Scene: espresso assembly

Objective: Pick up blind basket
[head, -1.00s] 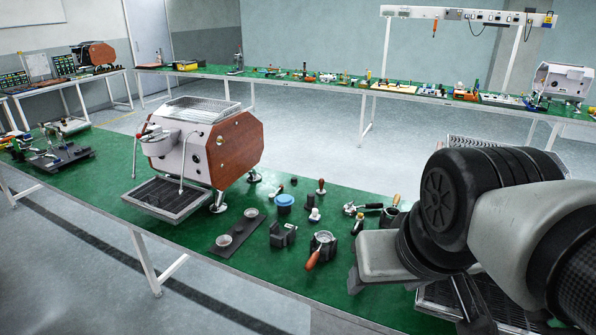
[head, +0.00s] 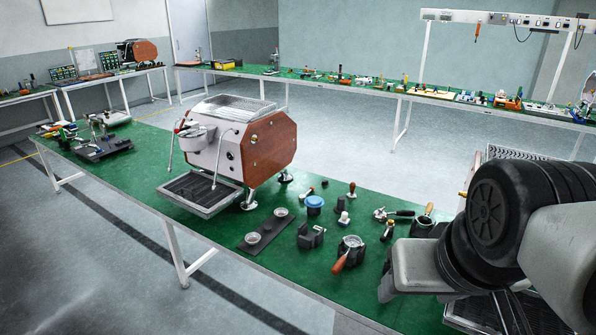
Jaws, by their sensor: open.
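Two small round metal baskets sit on a dark flat tray (head: 266,227) on the green table, in front of the espresso machine. One is the near basket (head: 253,238), the other the far basket (head: 281,212). I cannot tell which of them is the blind one. My gripper (head: 512,315) shows only in part at the lower right edge, below my bulky arm. It is open and well to the right of the tray, apart from both baskets. Its fingertips are hard to make out.
The espresso machine (head: 237,145) with wooden sides stands behind the tray. A black holder (head: 311,236), a blue round item (head: 314,204) and a portafilter with orange handle (head: 349,252) stand right of it.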

